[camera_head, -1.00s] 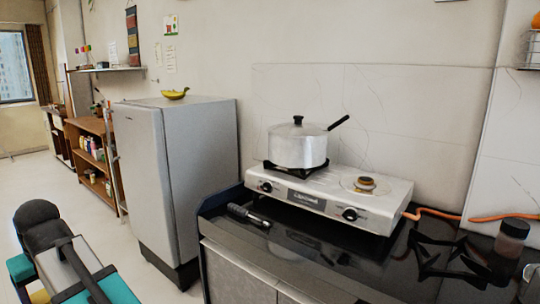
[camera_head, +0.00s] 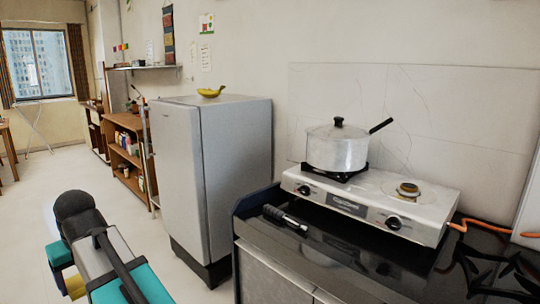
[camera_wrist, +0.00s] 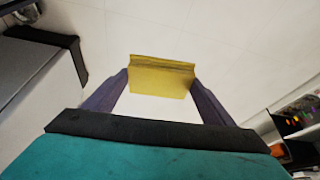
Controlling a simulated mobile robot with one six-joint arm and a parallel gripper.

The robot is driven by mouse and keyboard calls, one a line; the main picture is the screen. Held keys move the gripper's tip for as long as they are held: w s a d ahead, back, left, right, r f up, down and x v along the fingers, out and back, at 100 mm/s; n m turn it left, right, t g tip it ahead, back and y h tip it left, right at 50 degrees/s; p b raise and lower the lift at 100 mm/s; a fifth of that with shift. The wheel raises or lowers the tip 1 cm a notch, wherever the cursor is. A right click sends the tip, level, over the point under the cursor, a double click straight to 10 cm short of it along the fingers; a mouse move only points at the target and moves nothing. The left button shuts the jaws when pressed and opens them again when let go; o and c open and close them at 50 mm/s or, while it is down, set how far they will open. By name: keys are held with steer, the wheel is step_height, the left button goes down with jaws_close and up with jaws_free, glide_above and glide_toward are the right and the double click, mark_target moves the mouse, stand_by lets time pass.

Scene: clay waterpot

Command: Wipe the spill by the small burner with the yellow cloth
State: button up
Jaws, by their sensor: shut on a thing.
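The yellow cloth (camera_wrist: 161,79) is folded into a flat block. My gripper (camera_wrist: 160,84) is shut on it, with a finger at each side, over the pale floor. A bit of the cloth (camera_head: 75,285) also shows in the head view at lower left, beside my arm. The small burner (camera_head: 408,191) is the bare round one at the right of the silver gas stove (camera_head: 345,203). My gripper is well to the left of the stove and apart from it. I cannot make out a spill by the burner.
A lidded pot (camera_head: 337,149) stands on the stove's left burner, its handle pointing up right. A black tool (camera_head: 286,217) lies on the dark counter (camera_head: 330,245). A grey fridge (camera_head: 228,180) with bananas (camera_head: 210,92) on top stands left. Floor at left is clear.

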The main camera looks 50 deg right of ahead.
steer(key=shift+d, duration=0.2)
steer(key=shift+a, duration=0.1)
steer(key=shift+w+a, duration=0.1)
steer(key=shift+a, duration=0.1)
steer(key=shift+a, duration=0.3)
steer(key=shift+r, duration=0.1)
